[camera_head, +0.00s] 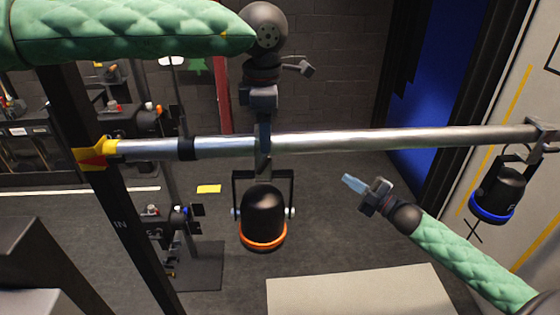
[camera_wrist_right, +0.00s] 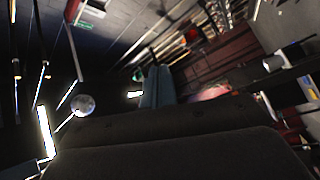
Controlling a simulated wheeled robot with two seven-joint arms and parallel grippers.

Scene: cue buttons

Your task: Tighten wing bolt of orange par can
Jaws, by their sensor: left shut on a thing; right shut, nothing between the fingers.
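The orange par can (camera_head: 265,212), a black can with an orange front ring, hangs in a dark yoke under the silver pipe (camera_head: 370,138). Its dark clamp (camera_head: 263,145) crosses the pipe above it. My left gripper (camera_head: 262,112) reaches down from above and is shut at the top of this clamp. Its fingertips are mostly hidden, and the wing bolt cannot be made out separately. My right gripper (camera_head: 352,184) is shut and empty, below the pipe and right of the can, apart from both. Its closed bluish fingers also show in the right wrist view (camera_wrist_right: 157,87).
A second par can with a blue ring (camera_head: 492,212) hangs at the pipe's right end by the wall. A dark upright post (camera_head: 110,190) carries the pipe's left end. A pale flat surface (camera_head: 350,292) lies at the bottom.

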